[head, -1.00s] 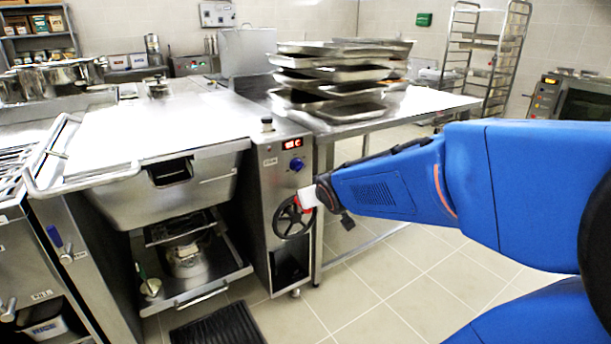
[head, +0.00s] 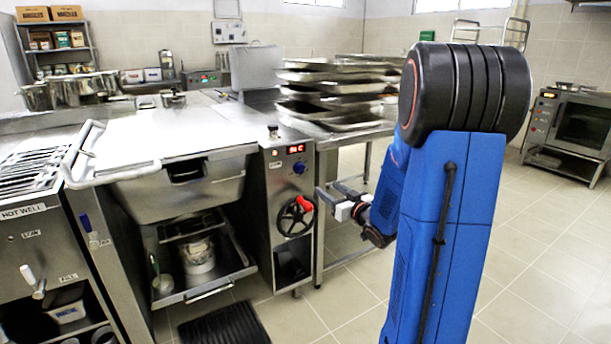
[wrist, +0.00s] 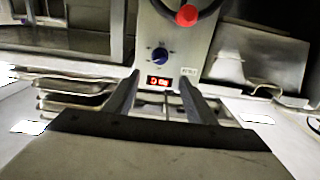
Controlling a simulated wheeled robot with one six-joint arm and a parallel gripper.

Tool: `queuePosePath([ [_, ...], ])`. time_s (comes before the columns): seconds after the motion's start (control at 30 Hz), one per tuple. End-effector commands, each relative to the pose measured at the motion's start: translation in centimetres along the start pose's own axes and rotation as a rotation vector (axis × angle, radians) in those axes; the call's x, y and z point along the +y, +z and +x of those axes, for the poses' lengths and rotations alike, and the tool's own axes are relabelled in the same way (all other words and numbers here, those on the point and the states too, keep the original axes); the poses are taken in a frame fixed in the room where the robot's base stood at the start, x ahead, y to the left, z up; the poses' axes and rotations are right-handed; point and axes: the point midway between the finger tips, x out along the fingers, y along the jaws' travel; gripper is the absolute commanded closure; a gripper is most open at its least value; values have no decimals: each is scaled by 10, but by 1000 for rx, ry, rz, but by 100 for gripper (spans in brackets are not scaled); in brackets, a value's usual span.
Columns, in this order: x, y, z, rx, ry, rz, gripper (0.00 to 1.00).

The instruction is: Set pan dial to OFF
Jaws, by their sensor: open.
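The pan dial is a blue knob (head: 298,167) on the steel control column of the tilting pan (head: 185,190), below a lit red display (head: 296,149). My gripper (head: 328,194) is at the right of the column, lower than the dial and apart from it. In the wrist view the picture is upside down; the blue knob (wrist: 160,56) and red display (wrist: 158,81) lie ahead, between and beyond the open fingers (wrist: 158,76). Nothing is between the fingers. The dial's pointer setting is too small to read.
A black handwheel (head: 292,218) with a red grip (head: 305,203) sits below the dial, close to my gripper. A steel table (head: 350,133) with stacked trays (head: 335,90) stands right of the column. A dark floor mat (head: 224,326) lies in front.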

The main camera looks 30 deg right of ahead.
Motion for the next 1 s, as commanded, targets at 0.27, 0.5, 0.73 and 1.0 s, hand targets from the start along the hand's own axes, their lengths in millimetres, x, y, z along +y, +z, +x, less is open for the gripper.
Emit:
queuePosePath([
  [0.27,-1,0,30,2,-4,1,50],
  [0.5,-1,1,73,0,-4,0,50],
  [0.73,-1,0,113,1,-3,0,50],
  [1.0,-1,0,155,0,-1,0,50],
])
